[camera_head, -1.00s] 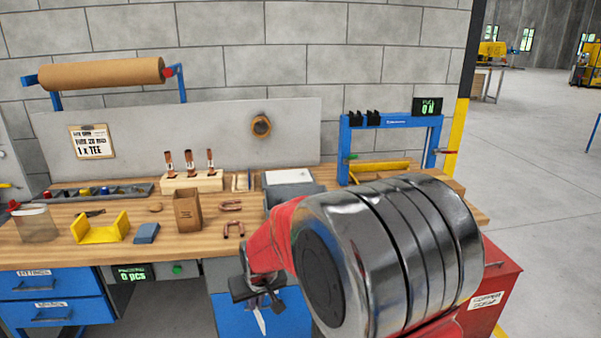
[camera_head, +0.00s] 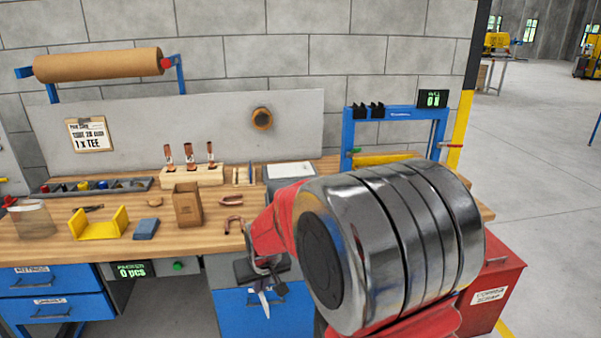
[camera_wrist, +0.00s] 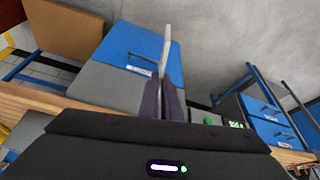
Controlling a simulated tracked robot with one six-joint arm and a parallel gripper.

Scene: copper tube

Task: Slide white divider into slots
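My gripper (camera_head: 262,284) hangs in front of the bench's front edge, below the tabletop, with its fingers pointing down. In the wrist view its two dark fingers (camera_wrist: 164,100) are closed together on a thin white piece, seen nearly edge-on, which looks like the white divider (camera_wrist: 166,48). The divider sticks out past the fingertips. In the head view the divider (camera_head: 265,304) shows as a small pale sliver against the blue cabinet front. No slots can be made out clearly; my arm hides part of the bench's right side.
The wooden bench (camera_head: 150,248) carries a yellow cradle (camera_head: 99,226), a blue block (camera_head: 146,229), a cardboard box (camera_head: 187,207), copper bends (camera_head: 232,226) and a compartment tray (camera_head: 125,186). A blue frame (camera_head: 350,140) stands at back right. A red scrap bin (camera_head: 497,290) stands right of my arm.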

